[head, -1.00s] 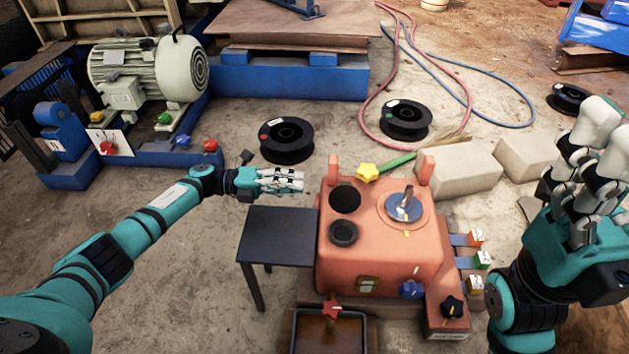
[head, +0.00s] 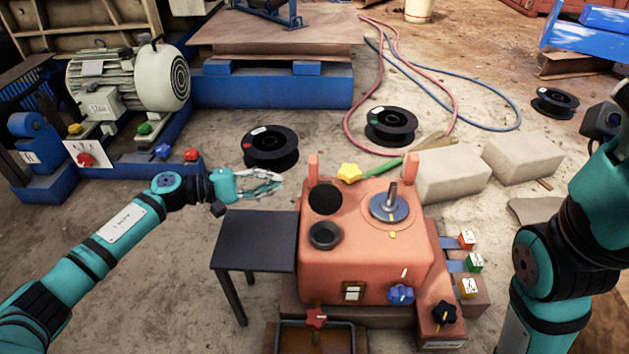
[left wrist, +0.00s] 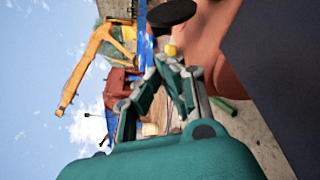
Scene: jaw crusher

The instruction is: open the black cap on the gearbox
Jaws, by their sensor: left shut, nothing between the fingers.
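The orange gearbox (head: 375,255) stands right of centre in the head view. A black round piece (head: 326,199), which looks like the cap, is on its upper left. A dark round cup or opening (head: 324,236) lies just in front of it. In the left wrist view a black disc (left wrist: 172,14) shows beside the orange housing (left wrist: 212,35). My left gripper (head: 280,182) is shut and empty, left of the gearbox and apart from the black piece. It also shows in the left wrist view (left wrist: 168,75). My right gripper is out of view; only its arm shows.
A black side table (head: 255,241) stands against the gearbox's left, below my left gripper. A yellow knob (head: 349,173) is behind the gearbox top. A metal handle on a blue disc (head: 389,207) rises at its right. Black spools (head: 270,147) and pale blocks (head: 452,174) lie behind.

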